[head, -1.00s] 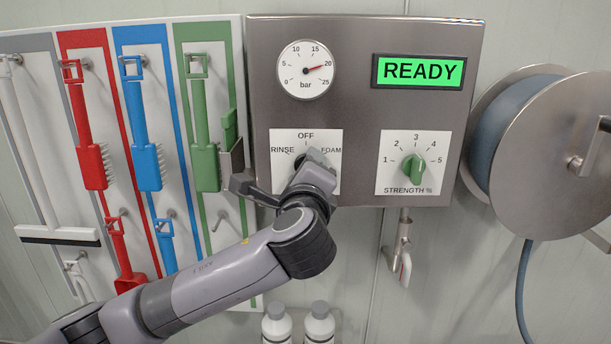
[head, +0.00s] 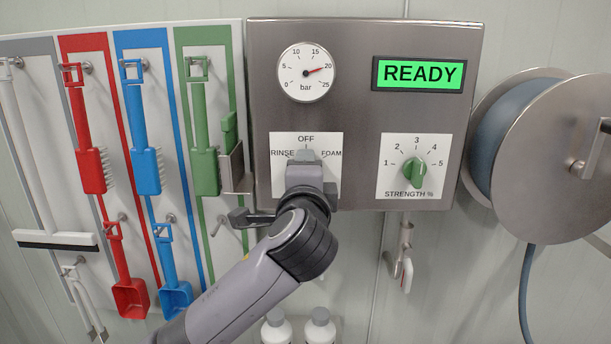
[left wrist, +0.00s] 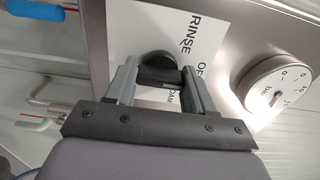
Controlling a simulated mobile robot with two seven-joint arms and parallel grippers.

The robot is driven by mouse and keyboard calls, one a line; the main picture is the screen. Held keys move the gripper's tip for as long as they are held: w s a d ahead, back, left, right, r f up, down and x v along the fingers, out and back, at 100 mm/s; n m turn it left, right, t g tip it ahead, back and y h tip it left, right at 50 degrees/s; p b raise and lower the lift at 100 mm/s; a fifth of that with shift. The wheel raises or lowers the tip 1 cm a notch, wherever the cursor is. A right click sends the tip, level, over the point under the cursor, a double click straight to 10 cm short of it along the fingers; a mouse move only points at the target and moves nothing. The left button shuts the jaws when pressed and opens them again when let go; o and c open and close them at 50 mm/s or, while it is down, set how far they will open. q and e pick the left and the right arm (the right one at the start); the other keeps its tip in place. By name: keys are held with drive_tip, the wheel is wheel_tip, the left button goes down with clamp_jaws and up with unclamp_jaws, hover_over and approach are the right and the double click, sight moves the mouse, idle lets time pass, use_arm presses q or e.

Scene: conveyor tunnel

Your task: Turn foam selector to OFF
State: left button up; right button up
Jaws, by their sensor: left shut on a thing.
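The foam selector's white plate (head: 277,178) is marked RINSE on the left, OFF at the top and FOAM on the right. My left gripper (head: 305,157) is in front of it, lined up under OFF, and hides most of the knob in the head view. In the left wrist view the dark selector knob (left wrist: 157,75) sits between the two fingers of my left gripper (left wrist: 160,84), which is shut on it. The knob's pointer mark is hidden. My right gripper is in neither view.
The green strength knob (head: 413,172) is to the right, pointing near 3. A READY display (head: 419,73) and a pressure gauge (head: 306,72) are above. A dark bracket (head: 250,217) is close to my left wrist. Brushes hang left; a hose reel (head: 556,158) is right.

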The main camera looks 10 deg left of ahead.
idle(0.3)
use_arm(q)
drive_tip(key=o, duration=1)
drive_tip(key=shift+o, duration=0.2)
drive_tip(key=v, duration=0.7)
drive_tip(key=shift+b, duration=0.45)
drive_tip(key=shift+s, duration=0.15)
